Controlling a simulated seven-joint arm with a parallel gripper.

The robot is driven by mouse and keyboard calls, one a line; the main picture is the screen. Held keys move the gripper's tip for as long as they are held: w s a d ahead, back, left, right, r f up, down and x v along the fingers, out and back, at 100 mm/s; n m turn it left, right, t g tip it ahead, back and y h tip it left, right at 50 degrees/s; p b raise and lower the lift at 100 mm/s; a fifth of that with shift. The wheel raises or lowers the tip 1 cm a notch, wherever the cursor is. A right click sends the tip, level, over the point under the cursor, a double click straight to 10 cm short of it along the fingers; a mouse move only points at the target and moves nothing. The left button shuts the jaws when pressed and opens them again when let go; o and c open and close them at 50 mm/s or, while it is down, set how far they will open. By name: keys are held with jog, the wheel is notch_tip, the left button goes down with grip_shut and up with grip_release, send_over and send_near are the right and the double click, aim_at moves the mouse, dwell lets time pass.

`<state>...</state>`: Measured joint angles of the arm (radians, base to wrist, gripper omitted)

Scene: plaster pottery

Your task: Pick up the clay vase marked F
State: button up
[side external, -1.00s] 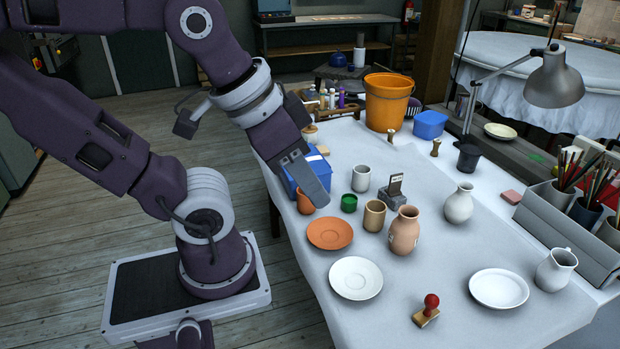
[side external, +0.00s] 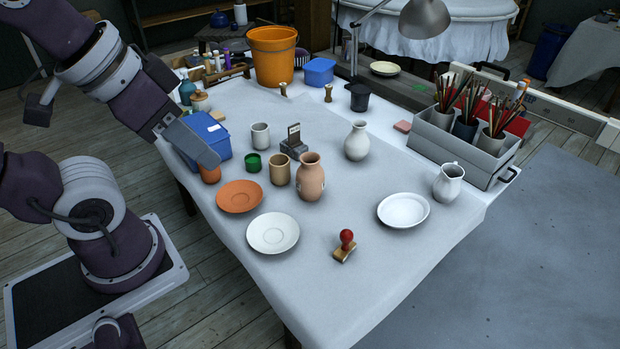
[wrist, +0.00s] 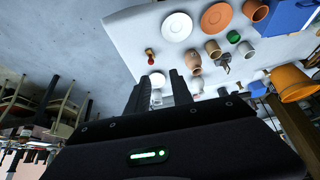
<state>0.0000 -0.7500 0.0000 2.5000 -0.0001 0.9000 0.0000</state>
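The clay vase (side external: 310,177) is terracotta-coloured and stands upright near the middle of the cloth-covered table. A small pale mark shows low on its left side; I cannot read a letter. In the wrist view the clay vase (wrist: 194,62) appears upside down beyond my fingers, beside the right one. My gripper (side external: 207,157) is high at the table's left side, in front of the blue box and far from the vase. In the wrist view my gripper (wrist: 158,84) has its two fingers apart with nothing held between them.
A tan cup (side external: 280,169) stands close left of the vase, with a grey stamp-like item (side external: 294,146) behind. A white vase (side external: 357,142) is behind right. An orange saucer (side external: 240,196), white saucer (side external: 273,233) and red-knobbed stamp (side external: 345,246) are nearer.

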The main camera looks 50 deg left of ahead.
jog(key=o, duration=1.5)
jog(key=m+g, duration=0.5)
jog(key=m, duration=1.1)
send_over(310, 156)
jog(key=s+d, duration=0.1)
jog(key=d, duration=0.1)
notch_tip(310, 156, down, 19)
jog(key=shift+a+f, duration=0.1)
jog(key=shift+f, duration=0.1)
jog(key=f, duration=0.2)
jog(key=a+f+m, duration=0.1)
jog(key=f, duration=0.2)
jog(key=w+a+f+m, duration=0.1)
jog(key=f, duration=0.1)
jog(key=shift+f+g, duration=0.15)
jog(key=shift+g, duration=0.15)
jog(key=f, duration=0.6)
jog(key=shift+s+d+f, duration=0.2)
jog(key=shift+d, duration=0.2)
